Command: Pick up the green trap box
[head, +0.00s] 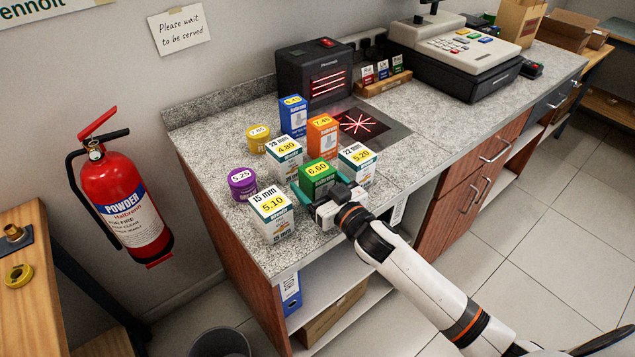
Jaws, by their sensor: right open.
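The green trap box (317,178), with a yellow 6.60 label, stands upright on the speckled counter (215,146) among other boxes. My right gripper (322,196) is at the green box from the front right, with its jaws open. One teal finger shows at the box's left side and the other is by its right side. The box's lower front is partly hidden by the gripper. I cannot tell whether the fingers touch it. My left gripper is not in view.
Close by stand white boxes (271,216), (357,163) and (285,156), an orange box (322,137), a blue box (293,118), a purple tub (242,184) and a yellow tub (258,139). A scanner (316,72) and till (455,50) stand behind. Counter right of the scanner plate is clear.

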